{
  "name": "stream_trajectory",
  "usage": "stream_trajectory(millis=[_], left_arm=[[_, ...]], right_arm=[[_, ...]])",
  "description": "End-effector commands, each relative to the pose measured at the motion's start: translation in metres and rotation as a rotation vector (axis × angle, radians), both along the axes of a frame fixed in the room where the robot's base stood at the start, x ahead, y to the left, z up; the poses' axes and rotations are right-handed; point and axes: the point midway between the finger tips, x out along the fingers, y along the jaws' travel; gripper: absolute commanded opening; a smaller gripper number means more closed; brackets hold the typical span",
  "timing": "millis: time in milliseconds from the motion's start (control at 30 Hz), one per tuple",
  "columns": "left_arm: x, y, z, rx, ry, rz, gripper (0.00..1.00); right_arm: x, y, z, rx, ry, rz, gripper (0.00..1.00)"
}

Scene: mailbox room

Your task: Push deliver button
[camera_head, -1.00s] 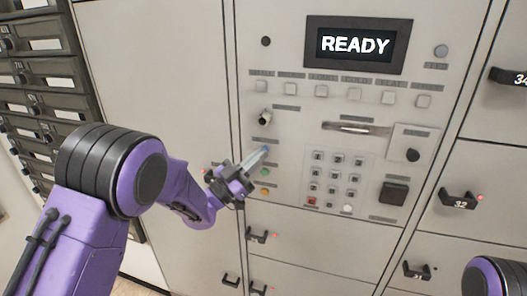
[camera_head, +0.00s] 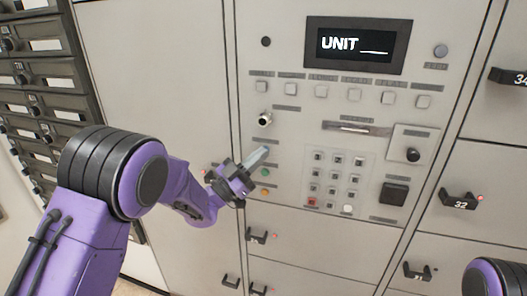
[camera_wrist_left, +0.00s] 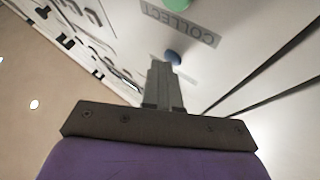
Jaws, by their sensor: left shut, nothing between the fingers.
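The control panel (camera_head: 300,150) faces me, and its screen (camera_head: 353,44) reads "UNIT ___". On its left side are a green button (camera_head: 265,172) and an orange button (camera_head: 264,187). In the left wrist view a dark blue button (camera_wrist_left: 173,57) sits just beyond my left fingertips, next to a "COLLECT" label (camera_wrist_left: 181,22); the green button (camera_wrist_left: 174,3) is at the top edge. My left gripper (camera_head: 262,152) is shut and empty, its tips close to the blue button. I cannot tell whether they touch it. No DELIVER label is readable. My right gripper is out of view.
A keypad (camera_head: 337,182) and a dark square piece (camera_head: 394,193) are to the right of the gripper. A round metal knob (camera_head: 265,119) is just above it. Locker doors with black handles (camera_head: 458,200) surround the panel. Dark mailboxes (camera_head: 40,75) stand at the left.

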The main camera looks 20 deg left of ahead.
Motion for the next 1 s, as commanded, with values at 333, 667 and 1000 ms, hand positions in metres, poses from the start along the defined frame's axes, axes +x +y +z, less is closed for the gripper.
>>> stream_trajectory(millis=[333,667,1000], left_arm=[[-0.012,0.001,-0.002,0.0,-0.001,0.0,0.0],[-0.016,0.001,0.0,0.0,0.0,0.0,0.0],[-0.044,0.002,-0.003,0.0,-0.001,0.0,0.0]], right_arm=[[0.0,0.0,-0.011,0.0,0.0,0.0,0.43],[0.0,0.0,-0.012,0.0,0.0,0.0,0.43],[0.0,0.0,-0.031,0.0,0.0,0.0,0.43]])
